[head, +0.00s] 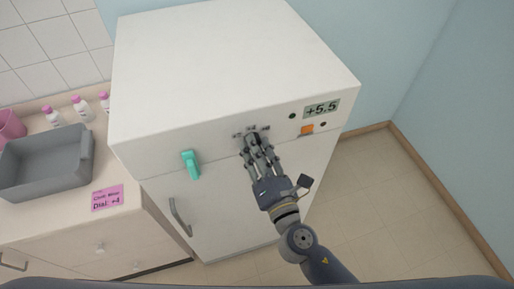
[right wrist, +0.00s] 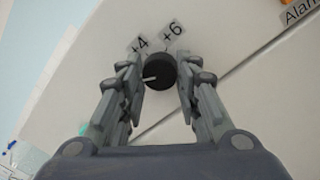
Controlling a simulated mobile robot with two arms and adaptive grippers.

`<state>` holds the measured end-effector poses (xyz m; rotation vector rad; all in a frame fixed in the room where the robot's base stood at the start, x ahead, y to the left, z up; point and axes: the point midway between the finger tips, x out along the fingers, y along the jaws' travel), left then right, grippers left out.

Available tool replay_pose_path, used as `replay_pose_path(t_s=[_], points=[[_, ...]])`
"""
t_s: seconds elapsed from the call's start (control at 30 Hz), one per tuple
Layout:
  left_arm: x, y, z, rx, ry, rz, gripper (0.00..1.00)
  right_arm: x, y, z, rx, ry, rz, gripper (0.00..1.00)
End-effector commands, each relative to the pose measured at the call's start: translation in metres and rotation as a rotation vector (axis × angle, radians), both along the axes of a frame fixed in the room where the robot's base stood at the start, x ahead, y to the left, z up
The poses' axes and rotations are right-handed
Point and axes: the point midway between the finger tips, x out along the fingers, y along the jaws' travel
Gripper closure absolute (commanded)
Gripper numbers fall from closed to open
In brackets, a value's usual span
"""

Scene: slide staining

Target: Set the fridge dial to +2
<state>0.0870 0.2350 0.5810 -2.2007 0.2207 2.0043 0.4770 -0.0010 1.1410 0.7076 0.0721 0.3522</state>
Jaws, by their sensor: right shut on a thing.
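The white fridge (head: 215,60) stands in the middle of the head view. Its display (head: 321,107) reads +5.5. My right gripper (head: 251,133) is at the front panel, shut on the black dial, which its fingers mostly hide there. In the right wrist view the fingers of my right gripper (right wrist: 160,82) are on both sides of the dial (right wrist: 161,68). The dial's white pointer points to the left in that view. A +4 label (right wrist: 138,44) and a +6 label (right wrist: 172,31) show above the dial; other marks are hidden. My left gripper is not in view.
An orange square (head: 307,130) is on the panel at the right. A pink note (head: 107,198) on the counter's edge reads "Dial +4". A grey basin (head: 45,165) and bottles stand on the left counter.

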Motion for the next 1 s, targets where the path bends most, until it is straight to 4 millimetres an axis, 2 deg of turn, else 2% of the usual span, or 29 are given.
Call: replay_pose_path(t_s=[0.03, 0.23, 0.27, 0.33, 0.77, 0.87, 1.0], points=[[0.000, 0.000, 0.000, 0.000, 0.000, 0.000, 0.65, 0.002, -0.002, 0.005, 0.000, -0.013, -0.005, 0.93], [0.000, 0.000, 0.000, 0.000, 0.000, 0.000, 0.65, 0.003, -0.002, 0.006, -0.001, -0.014, -0.006, 0.93], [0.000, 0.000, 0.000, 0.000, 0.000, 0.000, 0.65, 0.003, -0.002, 0.006, 0.000, -0.013, -0.006, 0.62], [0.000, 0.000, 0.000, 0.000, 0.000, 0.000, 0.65, 0.003, -0.002, 0.006, 0.000, -0.013, -0.005, 0.48], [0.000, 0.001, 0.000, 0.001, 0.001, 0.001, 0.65, -0.005, -0.002, 0.001, -0.002, -0.003, -0.002, 0.48], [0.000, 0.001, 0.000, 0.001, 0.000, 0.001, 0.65, -0.016, -0.006, -0.001, -0.001, -0.001, -0.002, 0.48], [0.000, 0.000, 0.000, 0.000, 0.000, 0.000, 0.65, -0.040, -0.015, -0.003, -0.003, 0.000, -0.002, 0.48]])
